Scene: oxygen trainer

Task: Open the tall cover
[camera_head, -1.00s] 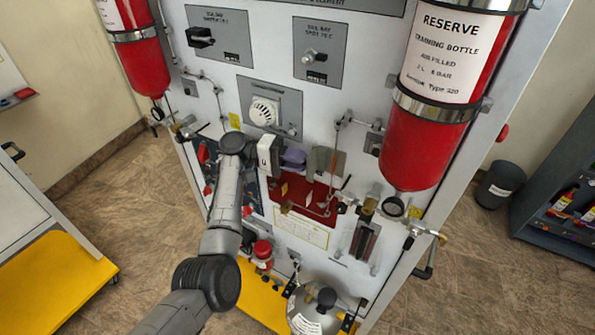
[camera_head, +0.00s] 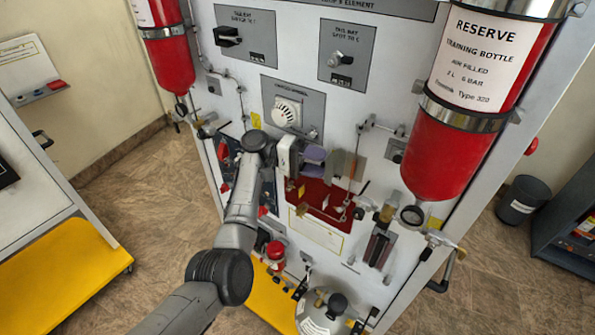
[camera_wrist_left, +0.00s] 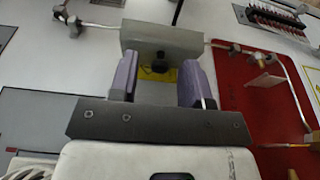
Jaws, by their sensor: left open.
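A grey box-shaped cover (camera_wrist_left: 165,40) stands out from the white panel in the left wrist view, with a black knob (camera_wrist_left: 160,61) at its near side and a yellow patch behind. I cannot tell for sure that it is the tall cover. In the head view a grey cover (camera_head: 345,164) shows just right of my gripper. My left gripper (camera_wrist_left: 160,88) is open and empty, its two purple fingers pointing toward the cover and apart from it. It also shows in the head view (camera_head: 315,156). My right gripper is not in view.
A red panel (camera_wrist_left: 240,75) with thin pipes lies right of the fingers. A white dial (camera_head: 287,112) sits above the gripper. Red bottles (camera_head: 440,150) hang at both sides. A steel cylinder (camera_head: 318,318) stands below.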

